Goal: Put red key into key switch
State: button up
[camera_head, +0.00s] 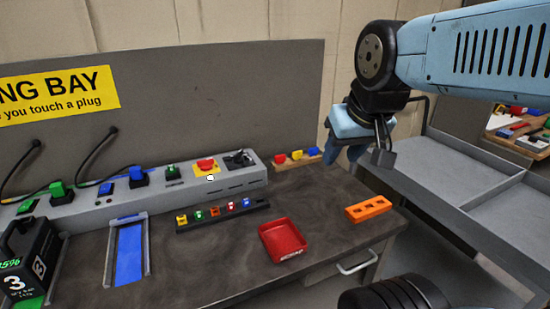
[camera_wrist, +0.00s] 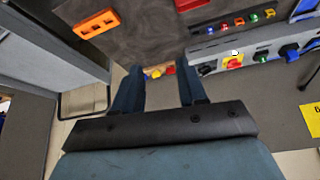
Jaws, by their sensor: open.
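A small red key (camera_head: 230,206) stands in the dark rack (camera_head: 255,207) on the bench, between an orange and a blue one. In the wrist view the red key (camera_wrist: 224,27) shows near the top. What looks like the key switch (camera_head: 239,159), a black fitting, is at the right end of the grey console; it also shows in the wrist view (camera_wrist: 207,68). Its slot is too small to make out. My gripper (camera_head: 345,155) is open and empty, raised above the back right of the bench, right of the rack and switch. Its two spread fingers (camera_wrist: 159,72) show in the wrist view.
The grey console (camera_head: 190,193) runs along the back, with a red button (camera_head: 206,164) on yellow and several plugs. A red tray (camera_head: 283,240) and orange block (camera_head: 368,208) lie on the bench. Coloured pieces on a wooden strip (camera_head: 283,163) are near my gripper. A grey shelf (camera_head: 425,170) is right.

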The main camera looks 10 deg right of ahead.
jog(key=m+g+h, duration=0.4)
jog(key=m+g, duration=0.1)
jog(key=m, duration=1.1)
send_over(280, 161)
jog(key=a, duration=0.2)
jog(key=f, duration=2)
jog(key=shift+w, duration=0.25)
jog(key=shift+x, duration=2.65)
jog(key=shift+a, duration=0.15)
grip_shut()
